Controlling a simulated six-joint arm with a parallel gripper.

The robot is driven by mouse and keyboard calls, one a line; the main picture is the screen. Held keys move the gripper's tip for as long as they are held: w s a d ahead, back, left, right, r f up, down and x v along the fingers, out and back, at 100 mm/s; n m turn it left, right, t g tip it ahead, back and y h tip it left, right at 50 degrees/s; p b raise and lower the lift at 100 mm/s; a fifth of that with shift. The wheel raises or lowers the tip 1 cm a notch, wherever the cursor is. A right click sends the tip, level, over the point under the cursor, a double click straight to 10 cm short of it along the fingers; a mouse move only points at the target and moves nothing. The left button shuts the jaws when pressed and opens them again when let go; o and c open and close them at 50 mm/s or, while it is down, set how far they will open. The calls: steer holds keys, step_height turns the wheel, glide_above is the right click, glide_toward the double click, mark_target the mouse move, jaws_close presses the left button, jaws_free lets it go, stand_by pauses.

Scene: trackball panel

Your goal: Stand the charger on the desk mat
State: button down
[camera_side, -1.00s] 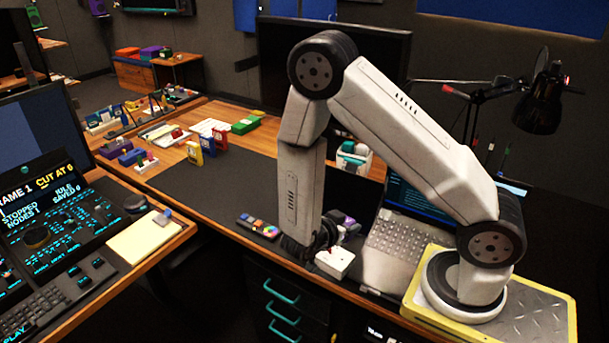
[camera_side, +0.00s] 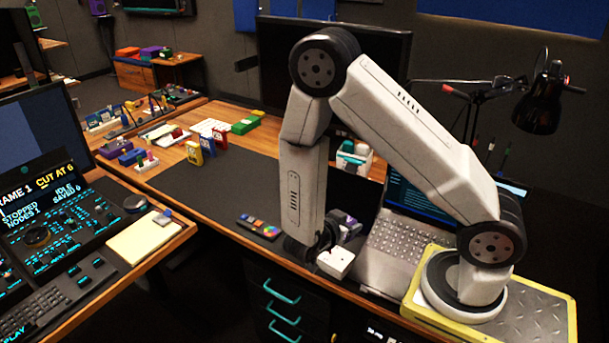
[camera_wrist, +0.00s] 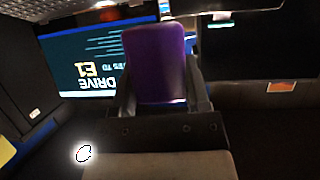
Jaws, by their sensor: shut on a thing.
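A purple block with rounded edges, which I take for the charger (camera_wrist: 158,65), is between the two dark fingers of my gripper (camera_wrist: 160,95) in the wrist view. The fingers are shut on its sides. In the side view my wrist hangs low near the desk's front edge, and the grip itself is hard to make out. A small purple patch shows just right of the wrist there; I cannot tell if it is the charger. The dark desk mat (camera_side: 240,185) lies flat across the desk, left of my arm and partly behind it.
A panel with coloured buttons (camera_side: 258,227) lies left of my wrist. The open laptop (camera_side: 395,240) is close on the right. A small white box (camera_side: 336,262) shows under the wrist. Blue, yellow and red boxes (camera_side: 207,146) stand at the mat's far left. The mat's middle looks clear.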

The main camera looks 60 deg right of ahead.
steer(key=w+a+r+n+t+y, duration=0.25)
steer(key=w+n+t, duration=0.6)
steer(key=w, duration=0.45)
steer(key=w+a+r+n+t+y, duration=0.6)
steer(key=w+a+n+y, duration=0.1)
steer(key=a+n+y, duration=0.2)
steer(key=shift+w+r+n+y, duration=0.35)
steer(key=shift+n+y, duration=0.5)
steer(key=shift+y, duration=0.1)
steer(key=shift+t, duration=0.25)
steer(key=shift+v, duration=2.3)
steer(key=shift+w+d+r, duration=0.15)
steer(key=shift+r, duration=0.05)
